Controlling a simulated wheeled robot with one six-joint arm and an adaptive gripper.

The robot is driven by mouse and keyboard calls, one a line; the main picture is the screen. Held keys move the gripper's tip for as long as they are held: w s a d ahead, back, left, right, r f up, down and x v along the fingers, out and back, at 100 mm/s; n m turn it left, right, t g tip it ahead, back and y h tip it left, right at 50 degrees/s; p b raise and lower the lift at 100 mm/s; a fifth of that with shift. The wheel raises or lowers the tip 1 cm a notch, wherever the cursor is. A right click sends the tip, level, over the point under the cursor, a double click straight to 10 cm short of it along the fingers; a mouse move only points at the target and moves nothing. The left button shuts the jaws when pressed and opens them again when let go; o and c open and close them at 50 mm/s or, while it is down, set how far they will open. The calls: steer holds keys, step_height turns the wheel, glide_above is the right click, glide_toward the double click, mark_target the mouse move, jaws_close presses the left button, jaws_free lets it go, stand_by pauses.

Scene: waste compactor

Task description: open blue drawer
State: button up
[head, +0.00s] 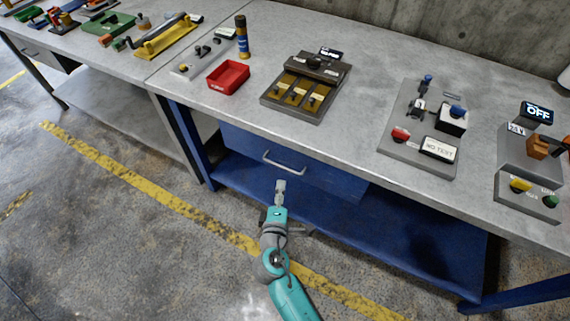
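The blue drawer (318,175) sits under the grey worktop, and its front looks closed or nearly so. Its metal bar handle (284,162) is on the upper left part of the front. My gripper (281,186) is just below the handle in the picture, in front of the drawer, and appears apart from it. Its fingers are small and seen from behind, so I cannot tell whether they are open or shut. Nothing is visibly held.
The worktop (370,105) above holds a red bin (228,77), a fuse-like panel (306,87) and a tester board (420,135). A blue lower shelf (400,245) and table leg (190,150) flank the drawer. The floor in front is clear, with a yellow line (150,185).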

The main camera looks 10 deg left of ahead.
mark_target(283, 167)
steer(key=w, duration=0.3)
steer(key=w+f, duration=0.1)
steer(key=w, duration=0.3)
steer(key=w+f, duration=0.1)
steer(key=w, duration=0.2)
steer(key=shift+w+a, duration=0.15)
steer(key=shift+a, duration=0.1)
jaws_close()
